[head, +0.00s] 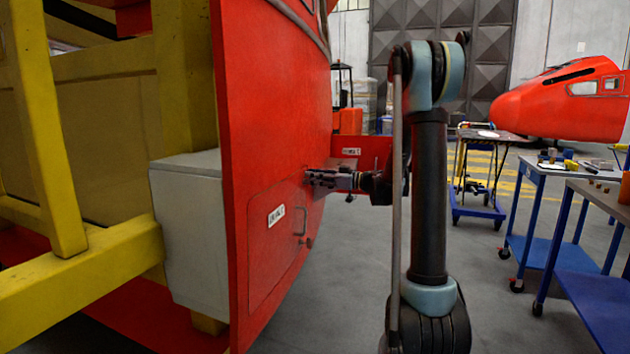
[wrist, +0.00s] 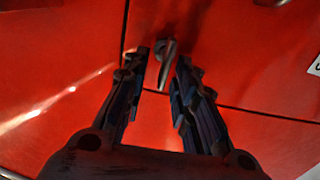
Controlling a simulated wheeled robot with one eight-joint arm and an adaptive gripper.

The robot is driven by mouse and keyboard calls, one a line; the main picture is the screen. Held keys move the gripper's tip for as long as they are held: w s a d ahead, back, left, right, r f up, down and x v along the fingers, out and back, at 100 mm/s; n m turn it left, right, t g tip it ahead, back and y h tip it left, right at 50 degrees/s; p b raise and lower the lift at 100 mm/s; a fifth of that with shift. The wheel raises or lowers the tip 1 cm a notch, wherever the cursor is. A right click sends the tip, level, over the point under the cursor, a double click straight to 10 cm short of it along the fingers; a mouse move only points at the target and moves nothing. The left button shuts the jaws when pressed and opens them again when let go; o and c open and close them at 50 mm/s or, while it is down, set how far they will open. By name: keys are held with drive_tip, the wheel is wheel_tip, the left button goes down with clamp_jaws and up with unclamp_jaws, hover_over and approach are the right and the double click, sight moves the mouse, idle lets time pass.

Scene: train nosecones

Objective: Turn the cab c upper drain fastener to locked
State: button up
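A small grey metal fastener (wrist: 167,66) sits on the red panel in the wrist view, by a seam between panels. It looks like a narrow lever, roughly upright in that picture. My gripper (wrist: 163,58) is around it, with one finger on each side. The fingers are apart, with a gap to the left of the lever and a smaller one to its right. I cannot tell whether either finger touches it. In the head view my gripper (head: 313,178) reaches the red nosecone side (head: 270,130) and hides the fastener.
A hatch (head: 275,250) with a white label (head: 276,215) and a handle (head: 304,222) is below my gripper. Another labelled red panel (head: 370,150) is behind it. Yellow framing (head: 185,90) stands left. Blue carts (head: 555,190) stand right; grey floor lies between.

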clamp_jaws()
drive_tip(key=shift+w+m, duration=0.1)
drive_tip(key=shift+m, duration=0.3)
drive_tip(key=shift+w+d+f+m, duration=0.1)
drive_tip(key=shift+w+f+m, duration=0.25)
drive_tip(key=shift+m, duration=2.5)
drive_tip(key=shift+w+d+f+m, duration=0.15)
drive_tip(key=shift+w+f+m, duration=0.25)
drive_tip(key=shift+m, duration=2.5)
drive_tip(key=shift+w+d+f+m, duration=0.1)
drive_tip(key=shift+w+f+m, duration=0.25)
drive_tip(key=shift+m, duration=2.5)
